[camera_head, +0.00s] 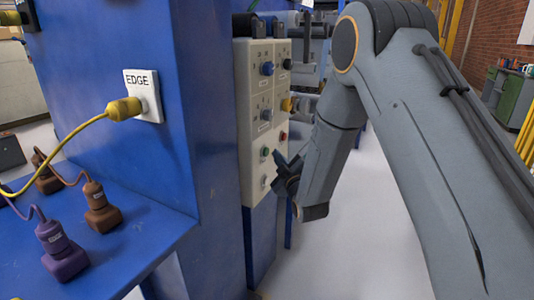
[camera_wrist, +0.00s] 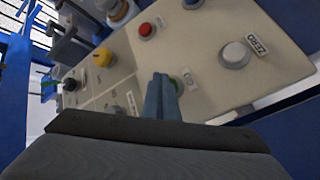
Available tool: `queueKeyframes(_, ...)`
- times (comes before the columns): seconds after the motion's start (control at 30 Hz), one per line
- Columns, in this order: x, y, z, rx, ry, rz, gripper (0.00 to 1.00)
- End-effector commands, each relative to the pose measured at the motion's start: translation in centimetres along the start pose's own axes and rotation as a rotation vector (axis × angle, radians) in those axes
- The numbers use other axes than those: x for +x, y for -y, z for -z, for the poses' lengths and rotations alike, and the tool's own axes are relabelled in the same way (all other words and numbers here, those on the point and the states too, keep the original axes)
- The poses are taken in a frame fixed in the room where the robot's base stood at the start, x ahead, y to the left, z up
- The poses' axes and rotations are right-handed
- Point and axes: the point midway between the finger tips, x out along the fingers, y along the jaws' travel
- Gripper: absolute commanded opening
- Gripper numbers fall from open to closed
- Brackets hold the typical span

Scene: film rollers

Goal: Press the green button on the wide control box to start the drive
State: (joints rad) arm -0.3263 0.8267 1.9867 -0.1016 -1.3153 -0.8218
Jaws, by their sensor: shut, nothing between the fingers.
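The wide control box (camera_head: 246,120) is a cream panel on the side of a blue column; it fills much of the wrist view (camera_wrist: 210,75). Its green button (camera_head: 265,152) is in the lower part of the panel. In the wrist view the green button (camera_wrist: 175,85) shows only as a sliver behind my fingers. My gripper (camera_head: 283,172) is shut and empty in front of the lower panel. In the wrist view my gripper's fingertips (camera_wrist: 161,78) overlap the green button. I cannot tell whether they touch it.
Close by are a red button (camera_wrist: 147,30) and a white button (camera_wrist: 236,54) beside a ZERO label. A yellow knob (camera_wrist: 103,57) and a blue knob (camera_head: 267,69) also stick out. Plugs and cables lie on the blue ledge (camera_head: 130,250) at left.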

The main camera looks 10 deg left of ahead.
Motion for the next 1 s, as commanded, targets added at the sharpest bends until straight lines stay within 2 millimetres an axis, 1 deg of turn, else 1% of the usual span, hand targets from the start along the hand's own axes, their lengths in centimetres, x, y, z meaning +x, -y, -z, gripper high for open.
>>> queueKeyframes(0.3,0.53,0.43,0.42,0.0,0.0,0.0,0.0)
queueKeyframes(1.0,0.79,0.61,0.62,0.0,0.0,0.0,0.0)
